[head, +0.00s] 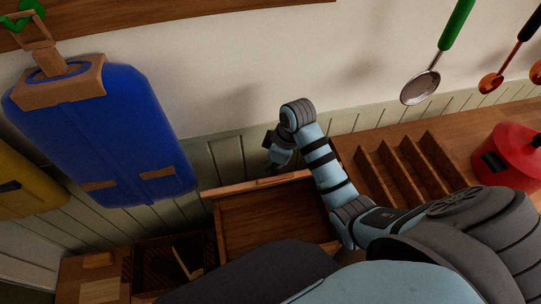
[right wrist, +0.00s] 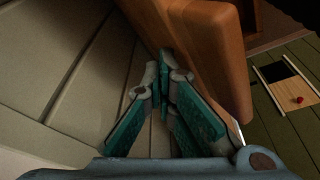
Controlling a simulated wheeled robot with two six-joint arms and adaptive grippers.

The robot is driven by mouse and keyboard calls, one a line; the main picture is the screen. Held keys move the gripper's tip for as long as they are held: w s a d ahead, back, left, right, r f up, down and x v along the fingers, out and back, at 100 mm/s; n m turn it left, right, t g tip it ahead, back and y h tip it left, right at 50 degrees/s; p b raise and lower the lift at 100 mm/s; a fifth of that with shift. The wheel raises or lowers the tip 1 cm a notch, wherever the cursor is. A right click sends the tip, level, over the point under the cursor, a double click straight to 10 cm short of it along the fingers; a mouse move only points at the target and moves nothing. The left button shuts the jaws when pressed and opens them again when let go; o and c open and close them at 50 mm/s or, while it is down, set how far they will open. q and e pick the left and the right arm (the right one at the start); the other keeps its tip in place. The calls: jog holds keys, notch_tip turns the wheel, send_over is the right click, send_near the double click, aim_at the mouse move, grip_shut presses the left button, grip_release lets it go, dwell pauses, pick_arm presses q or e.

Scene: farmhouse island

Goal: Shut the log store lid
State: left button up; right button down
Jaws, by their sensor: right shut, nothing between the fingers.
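The log store lid (head: 265,219) is a brown wooden panel with a raised rim. It stands open, tilted up near the wall, in the middle of the head view. My right gripper (head: 276,158) is behind the lid's upper edge, on the wall side. In the right wrist view the gripper's fingers (right wrist: 164,80) are shut and empty, between the pale wall boards and the lid's wooden edge (right wrist: 195,55). I cannot tell whether they touch the wood. The log store's body is mostly hidden by my own arm and body. My left gripper is not in view.
A blue backpack (head: 115,135) and a yellow bag (head: 25,188) hang on the left. A wooden divided rack (head: 410,170) and a red pot (head: 508,158) are on the right. A ladle (head: 420,87) hangs above. A dark crate (head: 165,258) sits lower left.

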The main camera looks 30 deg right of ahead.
jog(key=shift+s+a+f, duration=0.15)
jog(key=shift+s+f, duration=0.1)
jog(key=shift+s, duration=0.45)
jog(key=shift+s+a+f, duration=0.2)
jog(key=shift+s+f, duration=0.1)
jog(key=shift+s, duration=0.35)
jog(key=shift+s+a+f, duration=0.15)
jog(key=shift+s+f, duration=0.1)
jog(key=shift+s, duration=0.45)
jog(key=s+f, duration=0.1)
jog(key=s, duration=0.1)
jog(key=s+a+f, duration=0.1)
jog(key=shift+s+f, duration=0.2)
jog(key=shift+s, duration=0.15)
